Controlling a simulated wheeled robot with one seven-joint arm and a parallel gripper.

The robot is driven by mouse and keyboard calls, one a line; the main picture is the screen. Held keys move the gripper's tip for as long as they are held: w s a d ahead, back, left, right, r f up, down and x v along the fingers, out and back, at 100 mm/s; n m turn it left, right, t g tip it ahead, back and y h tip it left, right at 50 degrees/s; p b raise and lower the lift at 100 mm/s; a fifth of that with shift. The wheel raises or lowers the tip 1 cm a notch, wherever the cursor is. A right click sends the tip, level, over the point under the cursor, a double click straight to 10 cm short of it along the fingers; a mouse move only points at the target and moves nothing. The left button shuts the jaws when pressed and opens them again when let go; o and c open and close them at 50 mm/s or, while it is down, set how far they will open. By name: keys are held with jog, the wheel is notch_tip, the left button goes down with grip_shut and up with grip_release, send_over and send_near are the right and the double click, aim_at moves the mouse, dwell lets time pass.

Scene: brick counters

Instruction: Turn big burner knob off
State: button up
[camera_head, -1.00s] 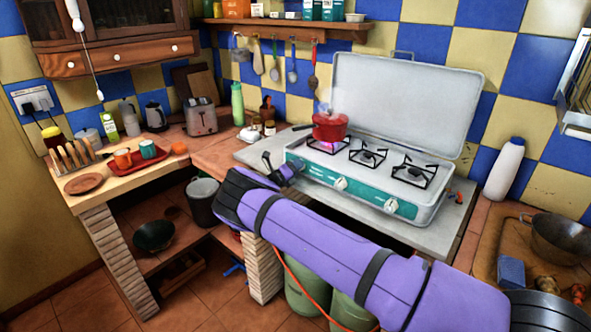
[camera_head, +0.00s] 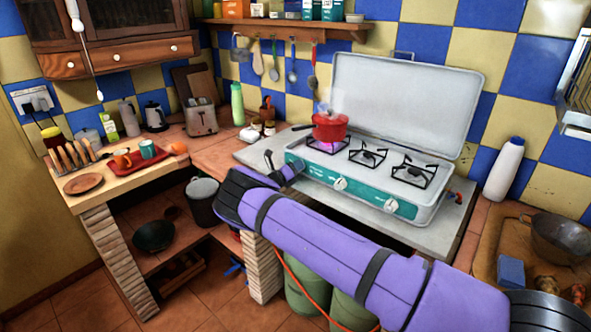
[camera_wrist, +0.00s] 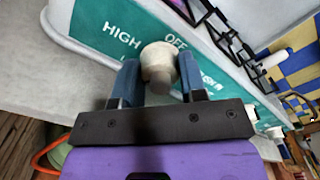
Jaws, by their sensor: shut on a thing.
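The camping stove (camera_head: 365,190) has a teal front panel and a raised grey lid. Two white knobs show in the head view, the middle knob (camera_head: 340,183) and the right knob (camera_head: 391,205). My gripper (camera_head: 294,169) is at the left end of the panel and hides the knob there. In the wrist view, my gripper (camera_wrist: 160,80) is shut on a cream burner knob (camera_wrist: 157,62), one finger on each side. The panel behind it reads "OFF" and "HIGH". A red pot (camera_head: 329,127) sits on the left burner, with a small purple flame (camera_head: 328,146) below.
A white bottle (camera_head: 503,168) stands right of the stove, near a metal pot (camera_head: 562,238). A toaster (camera_head: 201,119) and a red tray (camera_head: 139,160) are on the left counter. Green gas cylinders (camera_head: 305,297) stand below the stove.

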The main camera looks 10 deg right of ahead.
jog(key=m, duration=0.8)
jog(key=shift+s, duration=0.1)
jog(key=m, duration=1.1)
jog(key=shift+f, duration=0.1)
jog(key=m, duration=0.3)
jog(key=shift+m, duration=0.3)
jog(key=m, duration=0.3)
jog(key=shift+s, duration=0.1)
jog(key=shift+m, duration=2.2)
